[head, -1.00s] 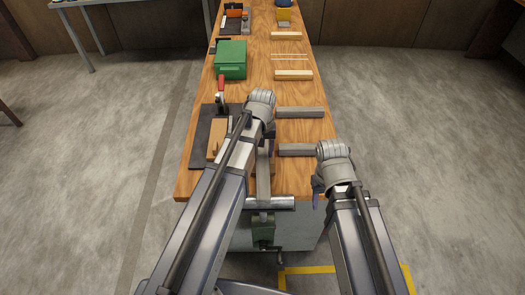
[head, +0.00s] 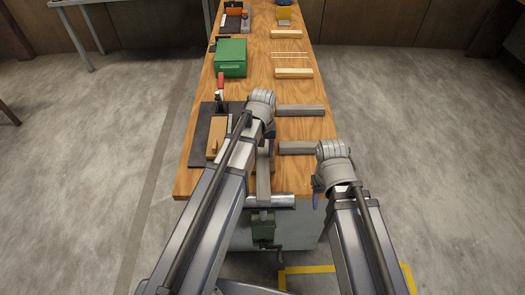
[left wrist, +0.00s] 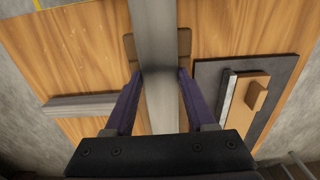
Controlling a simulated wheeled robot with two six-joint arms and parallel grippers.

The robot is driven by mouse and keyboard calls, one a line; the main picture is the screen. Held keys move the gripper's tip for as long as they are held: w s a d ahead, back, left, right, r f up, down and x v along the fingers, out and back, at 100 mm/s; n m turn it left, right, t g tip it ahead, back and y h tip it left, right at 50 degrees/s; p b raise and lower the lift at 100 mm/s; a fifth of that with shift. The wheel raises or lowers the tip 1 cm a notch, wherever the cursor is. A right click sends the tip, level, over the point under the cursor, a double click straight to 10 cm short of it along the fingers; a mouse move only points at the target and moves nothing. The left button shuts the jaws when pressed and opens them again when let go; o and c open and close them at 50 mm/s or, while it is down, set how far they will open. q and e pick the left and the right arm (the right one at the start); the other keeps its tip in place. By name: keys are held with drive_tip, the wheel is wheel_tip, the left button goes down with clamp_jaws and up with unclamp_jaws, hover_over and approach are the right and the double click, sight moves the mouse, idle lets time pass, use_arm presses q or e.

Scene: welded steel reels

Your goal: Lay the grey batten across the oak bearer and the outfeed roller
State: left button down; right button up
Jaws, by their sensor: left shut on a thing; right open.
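The grey batten (head: 263,180) points toward me, its near end at the outfeed roller (head: 284,202) at the table's front edge. Whether it touches the roller is unclear. My left gripper (left wrist: 156,75) is shut on the batten (left wrist: 155,30), one purple finger on each side. In the left wrist view a brown block, seemingly the oak bearer (left wrist: 185,45), shows on both sides beneath the batten; contact is hidden. In the head view my left arm covers much of this spot. My right gripper (head: 317,192) is open and empty by the table's right front corner.
Two grey bars lie on the table (head: 300,178) to the right, a farther one (head: 300,111) and a nearer one (head: 297,148). A dark plate (head: 197,155) with a wooden block (head: 216,137) lies left. A green box (head: 231,58) stands farther back.

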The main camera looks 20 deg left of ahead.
use_arm(q)
drive_tip(key=shift+f, duration=0.25)
drive_tip(key=shift+c, duration=0.7)
unclamp_jaws()
drive_tip(key=shift+r, duration=0.1)
wheel_tip(320, 180, up, 7)
drive_tip(key=p, duration=0.6)
drive_tip(key=shift+p, duration=0.35)
drive_tip(key=s+d+m+y, duration=0.1)
drive_tip(key=s+d+m, duration=0.6)
drive_tip(key=s+d, duration=0.3)
drive_tip(key=s, duration=0.4)
drive_tip(key=shift+s+d, duration=0.2)
drive_tip(key=shift+d, duration=0.05)
